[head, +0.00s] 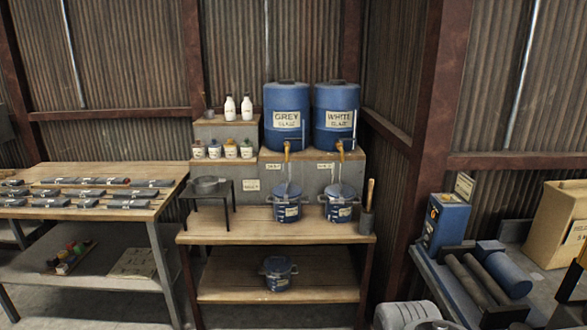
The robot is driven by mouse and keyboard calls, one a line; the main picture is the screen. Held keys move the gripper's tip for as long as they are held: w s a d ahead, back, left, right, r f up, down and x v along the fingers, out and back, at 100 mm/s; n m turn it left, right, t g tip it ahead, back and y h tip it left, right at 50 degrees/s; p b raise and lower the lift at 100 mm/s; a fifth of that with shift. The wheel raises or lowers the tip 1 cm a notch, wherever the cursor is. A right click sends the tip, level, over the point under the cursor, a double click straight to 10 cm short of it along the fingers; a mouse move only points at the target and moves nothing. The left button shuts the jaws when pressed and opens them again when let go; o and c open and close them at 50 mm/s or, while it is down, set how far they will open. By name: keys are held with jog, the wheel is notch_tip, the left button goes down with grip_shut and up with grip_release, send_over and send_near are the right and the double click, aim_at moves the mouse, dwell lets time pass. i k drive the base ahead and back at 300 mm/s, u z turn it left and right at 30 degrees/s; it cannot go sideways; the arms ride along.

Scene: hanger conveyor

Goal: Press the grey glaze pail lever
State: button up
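A blue barrel labelled GREY GLAZE (287,98) stands on the raised back step of a wooden bench. An orange-brown lever or tap handle (287,151) shows at its lower front. Below it, a blue pail (288,213) with a pale label sits on the bench top, with a thin, pale upright part above it. Which part is the pail's lever is too small to tell. A similar barrel labelled WHITE GLAZE (336,96) stands to the right, with its own orange-brown handle (341,151) and blue pail (340,213) below. My gripper is not in view.
A dark pot with a wooden handle (367,221) stands at right. Another blue pail (278,283) is on the lower shelf. Bottles (230,108) and jars fill the left steps.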

aim_at(285, 198)
jog(key=u, duration=0.65)
jog(key=i, duration=0.85)
jog(key=u, duration=0.95)
jog(key=i, duration=1.05)
jog(key=z, duration=0.4)
jog(key=i, duration=0.9)
jog(key=z, duration=1)
jog(key=i, duration=0.35)
jog(key=z, duration=0.25)
